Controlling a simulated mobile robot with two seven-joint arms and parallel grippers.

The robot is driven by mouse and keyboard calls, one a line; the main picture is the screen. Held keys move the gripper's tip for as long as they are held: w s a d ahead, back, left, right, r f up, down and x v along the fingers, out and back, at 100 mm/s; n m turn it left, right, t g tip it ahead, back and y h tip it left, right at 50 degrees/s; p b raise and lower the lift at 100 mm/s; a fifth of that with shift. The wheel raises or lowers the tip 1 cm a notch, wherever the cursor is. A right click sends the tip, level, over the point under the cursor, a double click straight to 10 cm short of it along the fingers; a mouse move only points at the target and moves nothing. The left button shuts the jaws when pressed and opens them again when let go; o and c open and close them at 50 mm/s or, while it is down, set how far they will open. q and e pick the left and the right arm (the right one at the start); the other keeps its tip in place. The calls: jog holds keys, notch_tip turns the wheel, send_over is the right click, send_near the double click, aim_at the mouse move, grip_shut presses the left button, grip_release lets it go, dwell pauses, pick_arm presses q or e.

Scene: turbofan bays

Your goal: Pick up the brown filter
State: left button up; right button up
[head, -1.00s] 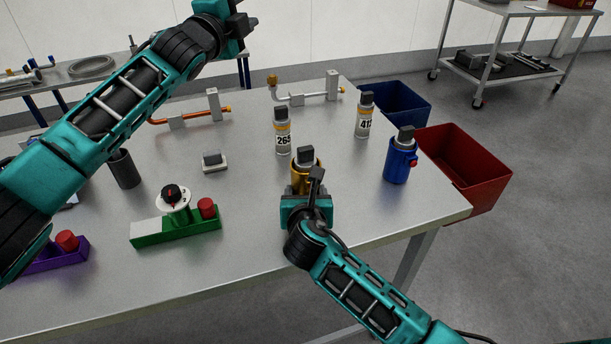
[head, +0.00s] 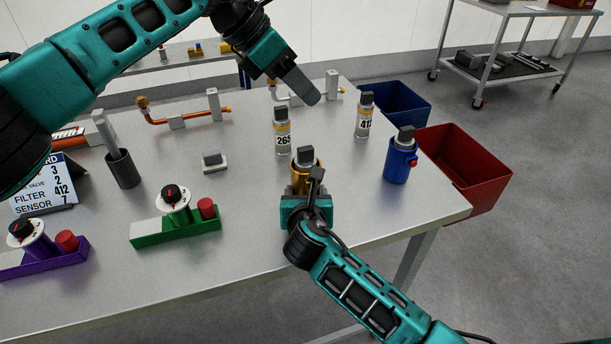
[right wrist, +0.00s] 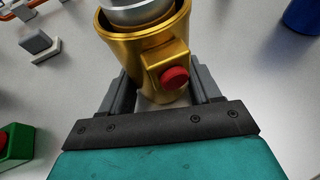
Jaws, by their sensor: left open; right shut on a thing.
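A gold-brown cylindrical housing (head: 299,178) with a grey-topped canister (head: 306,157) in it stands near the table's front edge. In the right wrist view the gold housing (right wrist: 140,52) has a red button and a silver canister inside. My right gripper (head: 308,200) is shut on this housing, a grey finger on each side. Silver canisters marked 265 (head: 282,138) and 412 (head: 364,121) stand behind it. My left gripper (head: 308,92) is open and empty above the table, behind canister 265; its fingers overlap in this view.
A blue housing (head: 397,167) stands at right, before red (head: 464,160) and blue (head: 403,103) bins. Pipes lie behind.

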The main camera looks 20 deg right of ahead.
pick_arm(q)
jog(key=a+f+y, duration=0.2)
jog(key=a+y, duration=0.1)
jog(key=a, duration=0.1)
send_over(305, 148)
jog(key=a, duration=0.3)
notch_tip(305, 148, down, 6)
jog(key=r, duration=0.1)
jog(key=x, duration=0.4)
jog(key=shift+d+f, duration=0.15)
jog(key=shift+w+d+f+t, duration=0.1)
jog(key=shift+d+f+t, duration=0.1)
jog(key=shift+f, duration=0.25)
jog(key=shift+d+f+t, duration=0.1)
jog(key=shift+d+f, duration=0.05)
jog(key=shift+f, duration=0.3)
jog(key=shift+c, duration=0.3)
grip_shut()
